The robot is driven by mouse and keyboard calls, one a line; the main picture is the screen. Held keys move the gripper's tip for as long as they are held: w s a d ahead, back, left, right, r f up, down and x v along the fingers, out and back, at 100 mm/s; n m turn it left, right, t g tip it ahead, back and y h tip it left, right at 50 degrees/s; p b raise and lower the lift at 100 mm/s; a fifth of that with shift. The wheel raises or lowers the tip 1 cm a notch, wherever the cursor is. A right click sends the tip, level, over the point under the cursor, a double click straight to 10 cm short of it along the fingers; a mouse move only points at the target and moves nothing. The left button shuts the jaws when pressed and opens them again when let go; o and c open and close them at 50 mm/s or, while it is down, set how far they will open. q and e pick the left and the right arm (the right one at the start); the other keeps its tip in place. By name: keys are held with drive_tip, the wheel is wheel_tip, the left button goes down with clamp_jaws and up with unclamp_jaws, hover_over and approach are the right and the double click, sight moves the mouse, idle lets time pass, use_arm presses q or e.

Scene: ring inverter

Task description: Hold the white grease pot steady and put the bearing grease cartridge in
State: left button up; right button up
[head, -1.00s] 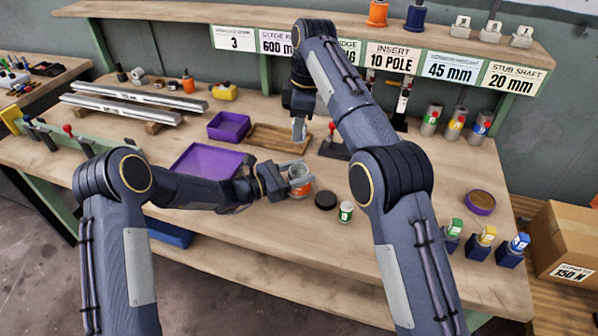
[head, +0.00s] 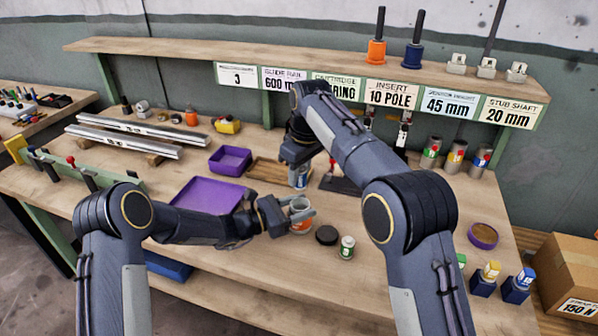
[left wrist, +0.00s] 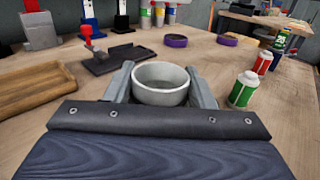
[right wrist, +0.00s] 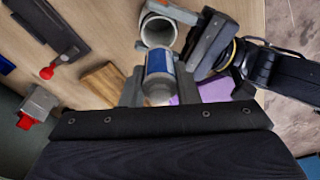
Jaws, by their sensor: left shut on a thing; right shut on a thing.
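The white grease pot (head: 301,206), with an orange band, stands on the bench in the head view. My left gripper (head: 290,216) is shut around its sides; the left wrist view shows the pot's open round mouth (left wrist: 161,82) between the two fingers. My right gripper (head: 297,168) is shut on a pale cartridge with a blue band (right wrist: 160,70). In the head view the cartridge (head: 298,180) is just behind and above the pot. In the right wrist view the pot's mouth (right wrist: 158,30) lies beyond the cartridge, which looks outside it. The exact gap cannot be told.
A red cartridge (left wrist: 264,62) shows in the left wrist view. Purple trays (head: 208,194), a wooden tray (head: 268,171) and a dark stand with a red knob (left wrist: 105,55) are near.

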sight(303, 168)
drive_tip(key=shift+f, duration=3)
drive_tip(key=o, duration=1)
drive_tip(key=shift+o, duration=0.2)
drive_tip(key=r, duration=0.4)
drive_tip(key=d+r, duration=0.1)
drive_tip(key=r, duration=0.3)
drive_tip(key=s+r, duration=0.1)
drive_tip(key=r, duration=0.3)
drive_tip(key=shift+s+d, duration=0.1)
drive_tip(key=shift+d, duration=0.1)
